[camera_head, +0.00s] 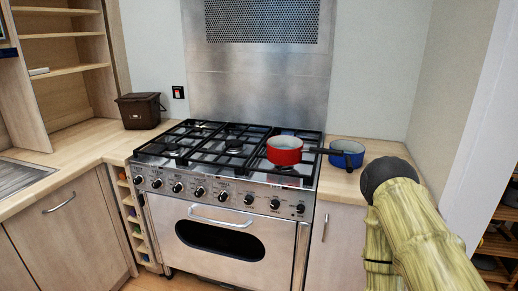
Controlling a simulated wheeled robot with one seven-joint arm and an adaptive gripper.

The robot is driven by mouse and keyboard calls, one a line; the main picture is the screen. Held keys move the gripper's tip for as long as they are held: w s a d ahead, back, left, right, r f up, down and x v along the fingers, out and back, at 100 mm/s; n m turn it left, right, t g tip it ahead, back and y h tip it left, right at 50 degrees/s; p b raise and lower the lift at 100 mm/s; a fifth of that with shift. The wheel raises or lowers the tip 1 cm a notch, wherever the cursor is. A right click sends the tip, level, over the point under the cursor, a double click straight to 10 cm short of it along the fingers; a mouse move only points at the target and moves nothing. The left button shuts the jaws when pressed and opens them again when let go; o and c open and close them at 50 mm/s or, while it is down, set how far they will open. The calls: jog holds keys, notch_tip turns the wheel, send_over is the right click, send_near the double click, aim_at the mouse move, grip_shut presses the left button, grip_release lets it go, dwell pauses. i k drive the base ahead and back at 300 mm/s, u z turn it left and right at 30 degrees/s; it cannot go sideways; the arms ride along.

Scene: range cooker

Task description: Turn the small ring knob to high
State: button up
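The range cooker (165,213) stands in the middle of the view with a steel front. A row of several black knobs (223,195) runs along its front panel below the hob. I cannot tell which one is the small ring knob, and the markings are too small to read. My arm, with a yellow-green bamboo-like surface and a dark rounded joint, reaches in from the lower right, to the right of the cooker and apart from the knobs. No gripper fingers show.
A red pan (284,157) sits on the hob's right side, its black handle pointing right towards a blue pan (346,161) on the right worktop. A silver oven handle (220,218) runs below the knobs. A brown bin (140,110) stands on the left worktop.

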aim_at(224, 193)
jog(key=u, duration=2.15)
jog(key=i, duration=0.5)
jog(key=z, duration=1.45)
